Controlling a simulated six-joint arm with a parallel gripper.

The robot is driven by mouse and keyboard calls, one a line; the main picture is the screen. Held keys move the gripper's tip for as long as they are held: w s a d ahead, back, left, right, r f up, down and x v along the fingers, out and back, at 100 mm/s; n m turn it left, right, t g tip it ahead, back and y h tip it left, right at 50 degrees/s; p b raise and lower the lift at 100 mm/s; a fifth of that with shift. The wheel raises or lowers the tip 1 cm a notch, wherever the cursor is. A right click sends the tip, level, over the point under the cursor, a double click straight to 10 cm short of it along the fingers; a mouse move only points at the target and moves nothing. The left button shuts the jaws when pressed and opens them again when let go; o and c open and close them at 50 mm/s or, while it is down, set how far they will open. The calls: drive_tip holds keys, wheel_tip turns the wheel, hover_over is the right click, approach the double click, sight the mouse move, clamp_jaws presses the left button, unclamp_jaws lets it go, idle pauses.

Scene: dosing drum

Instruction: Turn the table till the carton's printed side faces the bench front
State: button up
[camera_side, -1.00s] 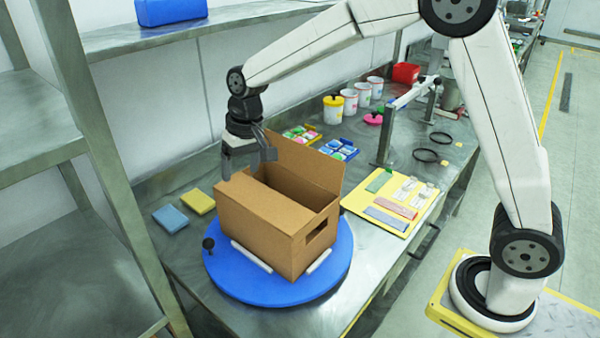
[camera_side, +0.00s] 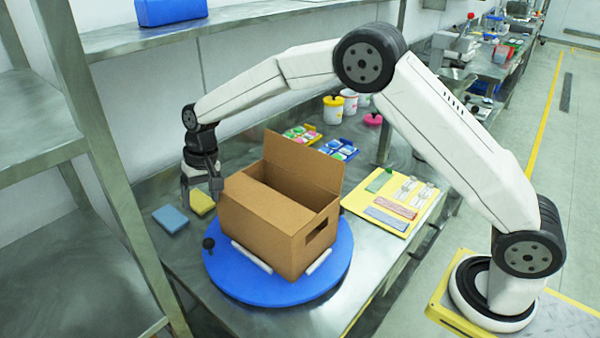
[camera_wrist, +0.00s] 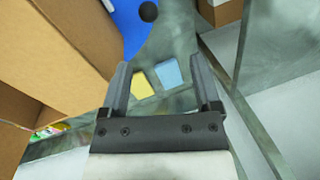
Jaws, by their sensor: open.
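The brown carton (camera_side: 262,228) stands open-topped on the blue round turntable (camera_side: 236,284), between white strips at its base. A flap stands up at its back, and a hand hole shows in its right-hand end. No print shows on the sides in view. A black knob (camera_side: 208,244) stands on the table's left rim; it also shows in the wrist view (camera_wrist: 148,11). My gripper (camera_side: 202,199) is open and empty, to the left of the carton and behind the knob. In the wrist view its fingers (camera_wrist: 158,85) are spread, with the carton (camera_wrist: 55,60) at left.
A blue sponge (camera_side: 171,218) and a yellow sponge (camera_side: 200,202) lie on the bench under and beside my gripper. A yellow board (camera_side: 390,206) with strips lies right of the turntable. Shelf posts (camera_side: 112,180) stand at left.

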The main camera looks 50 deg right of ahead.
sight(209, 238)
drive_tip(key=shift+f, duration=1.3)
drive_tip(key=shift+f, duration=0.1)
drive_tip(key=f, duration=1)
drive_tip(key=shift+a, duration=0.3)
drive_tip(key=shift+a+f, duration=0.2)
drive_tip(key=shift+f, duration=0.6)
drive_tip(key=shift+w, duration=0.1)
clamp_jaws()
